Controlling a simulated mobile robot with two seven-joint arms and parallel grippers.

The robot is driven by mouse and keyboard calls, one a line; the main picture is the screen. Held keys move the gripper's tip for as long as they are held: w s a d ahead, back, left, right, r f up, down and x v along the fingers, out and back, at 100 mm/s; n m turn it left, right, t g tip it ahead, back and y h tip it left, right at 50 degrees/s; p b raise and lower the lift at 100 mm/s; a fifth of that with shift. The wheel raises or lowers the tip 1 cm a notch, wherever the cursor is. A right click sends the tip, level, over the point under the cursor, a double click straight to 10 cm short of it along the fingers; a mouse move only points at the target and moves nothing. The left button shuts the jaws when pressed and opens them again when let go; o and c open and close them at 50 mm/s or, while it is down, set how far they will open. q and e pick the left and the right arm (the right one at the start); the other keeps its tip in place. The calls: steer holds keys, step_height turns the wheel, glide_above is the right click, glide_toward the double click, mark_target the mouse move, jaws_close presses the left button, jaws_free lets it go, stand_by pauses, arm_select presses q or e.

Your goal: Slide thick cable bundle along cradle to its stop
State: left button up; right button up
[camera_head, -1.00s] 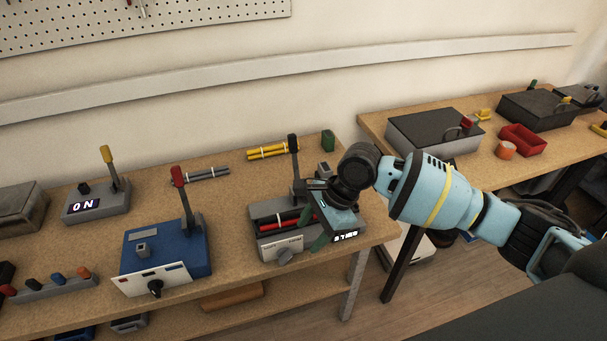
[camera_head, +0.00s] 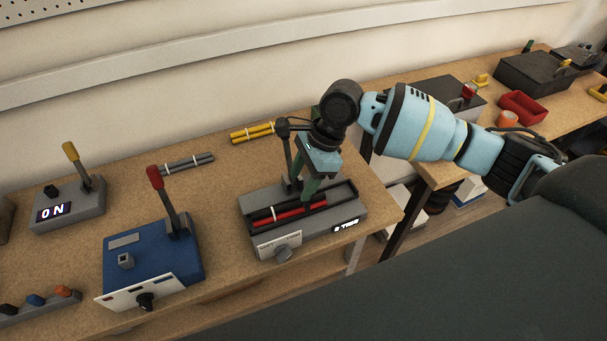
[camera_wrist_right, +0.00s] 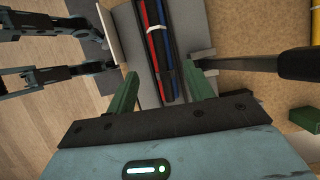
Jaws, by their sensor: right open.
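The cable bundle, red and dark strands with a pale tie, lies in the long trough of the grey cradle (camera_head: 345,215). Its red strand (camera_head: 290,214) shows in the head view; red, blue and black strands (camera_wrist_right: 158,45) show in the right wrist view. My right gripper (camera_head: 309,190) is open, pointing down over the cradle with its green fingers at the trough. In the right wrist view its fingertips (camera_wrist_right: 164,78) stand apart on either side of the bundle's line; I cannot tell whether they touch it. The stop is not clearly visible.
A dark upright lever (camera_head: 287,150) stands just behind the cradle, close to my right gripper. A blue box with a red-tipped lever (camera_head: 155,250) is to the left. Yellow cables (camera_head: 252,132) and grey cables (camera_head: 188,164) lie behind. The bench's right edge is near the cradle.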

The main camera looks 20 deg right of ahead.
mark_target(290, 204)
arm_select(q)
steer(key=shift+s+f+b, duration=0.3)
steer(key=shift+f+b, duration=0.15)
steer(key=shift+f, duration=0.05)
arm_select(e)
steer(key=x, duration=0.7)
steer(key=shift+a+f, duration=0.1)
steer(key=shift+f, duration=0.05)
